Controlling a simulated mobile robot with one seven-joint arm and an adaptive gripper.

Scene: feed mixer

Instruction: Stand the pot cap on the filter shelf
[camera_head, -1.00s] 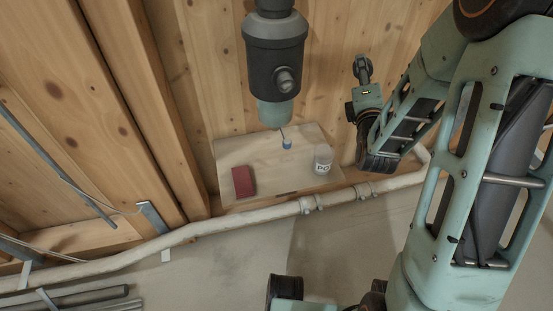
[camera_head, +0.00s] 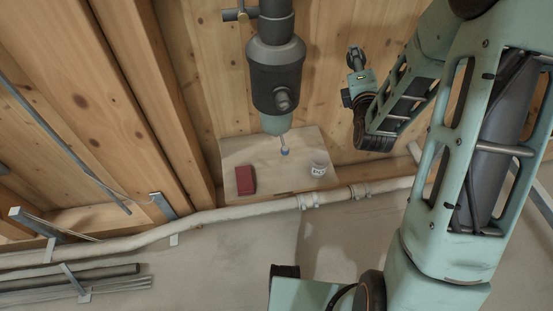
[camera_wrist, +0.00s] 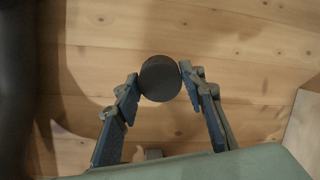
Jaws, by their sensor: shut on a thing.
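A dark, round pot cap (camera_wrist: 160,78) is held between the two fingertips of my gripper (camera_wrist: 159,80) in the wrist view, with wood planks behind it. In the head view my gripper (camera_head: 355,57) is raised at the wall, right of the dark filter housing (camera_head: 276,75); the cap is too small to make out there. A pale board (camera_head: 232,153), which looks like the filter shelf, lies below the housing. My gripper is above and to the right of this board, apart from it.
On the board are a red block (camera_head: 245,180), a blue-tipped thin tool (camera_head: 285,151) and a small labelled jar (camera_head: 319,169). A pale pipe (camera_head: 250,213) runs along the board's front. The board's middle has some bare room.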

